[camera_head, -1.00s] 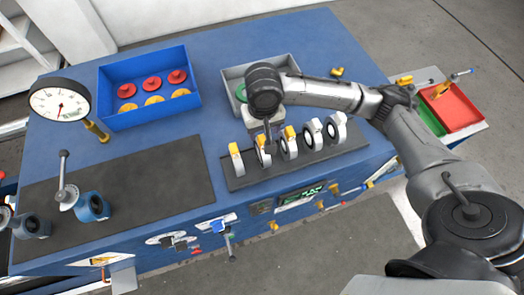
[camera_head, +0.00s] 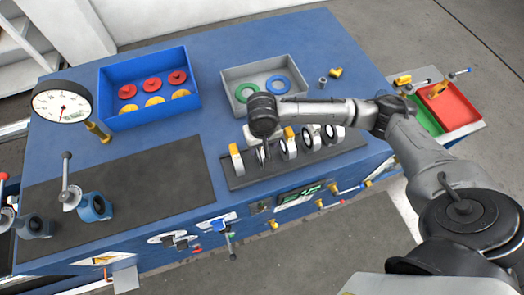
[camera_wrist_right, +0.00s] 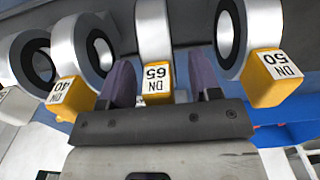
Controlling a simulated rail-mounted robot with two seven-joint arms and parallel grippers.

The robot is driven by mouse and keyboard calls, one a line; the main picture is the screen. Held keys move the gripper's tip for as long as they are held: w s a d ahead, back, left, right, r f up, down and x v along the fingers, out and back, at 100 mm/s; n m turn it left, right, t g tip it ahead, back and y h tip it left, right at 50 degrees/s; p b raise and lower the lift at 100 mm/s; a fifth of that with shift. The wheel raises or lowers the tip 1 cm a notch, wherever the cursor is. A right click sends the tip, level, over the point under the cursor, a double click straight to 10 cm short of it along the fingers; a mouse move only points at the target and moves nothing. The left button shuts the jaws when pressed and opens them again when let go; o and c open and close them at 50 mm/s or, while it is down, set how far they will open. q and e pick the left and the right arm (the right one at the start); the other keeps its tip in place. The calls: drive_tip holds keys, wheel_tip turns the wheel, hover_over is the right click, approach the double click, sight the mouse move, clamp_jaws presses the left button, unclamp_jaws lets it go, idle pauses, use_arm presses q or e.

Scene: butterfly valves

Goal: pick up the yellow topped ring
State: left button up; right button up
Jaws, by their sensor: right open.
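Rings stand upright in a row on a dark rack (camera_head: 310,165). The leftmost, with a yellow block on top, is marked DN 50 (camera_head: 236,162); it also shows in the wrist view (camera_wrist_right: 274,78). The yellow topped ring marked DN 65 (camera_wrist_right: 153,75) is between the two fingers of my open right gripper (camera_wrist_right: 163,85); I cannot tell whether they touch it. In the head view my right gripper (camera_head: 263,148) hides most of that ring. A yellow topped DN 40 ring (camera_head: 289,143) stands just right of it. My left gripper is not in view.
A blue tray (camera_head: 150,116) with red and yellow discs and a grey tray (camera_head: 294,70) with a green and a blue ring stand behind the rack. A pressure gauge (camera_head: 62,102) is at the left. A dark mat (camera_head: 150,175) lies left of the rack.

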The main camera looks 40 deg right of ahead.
clamp_jaws()
idle(0.4)
